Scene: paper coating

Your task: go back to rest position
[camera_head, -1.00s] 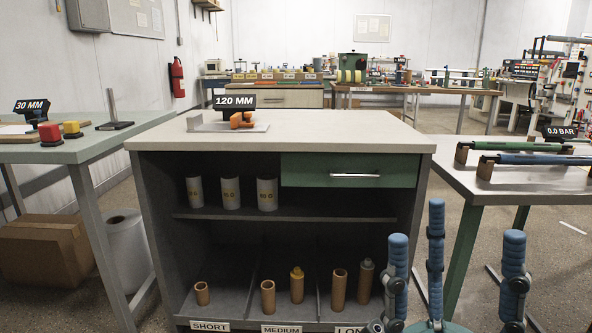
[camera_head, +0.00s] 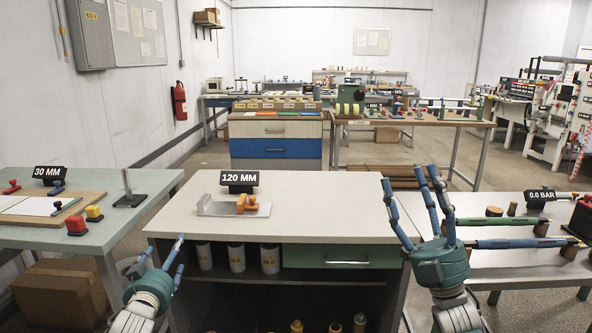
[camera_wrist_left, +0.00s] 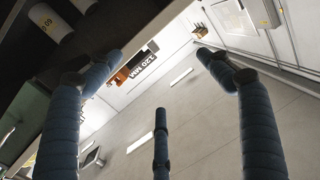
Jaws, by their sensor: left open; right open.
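My right gripper (camera_head: 418,205) is raised at the right front edge of the cabinet in the head view. Its blue fingers are spread upward, open and empty. My left gripper (camera_head: 170,262) is low at the cabinet's left front, its fingers open and holding nothing. In the left wrist view its blue fingers (camera_wrist_left: 150,85) are wide apart with nothing between them. The cabinet (camera_head: 330,210) has a pale top carrying an orange-and-grey measuring fixture (camera_head: 240,204) under a "120 MM" display (camera_head: 239,179).
A table with red and yellow buttons (camera_head: 84,220) stands left. A bench with rollers (camera_head: 515,243) and a "0.0 BAR" display (camera_head: 541,195) stands right, close to my right gripper. White cylinders (camera_head: 237,257) sit on the cabinet shelf. Much of the cabinet top is bare.

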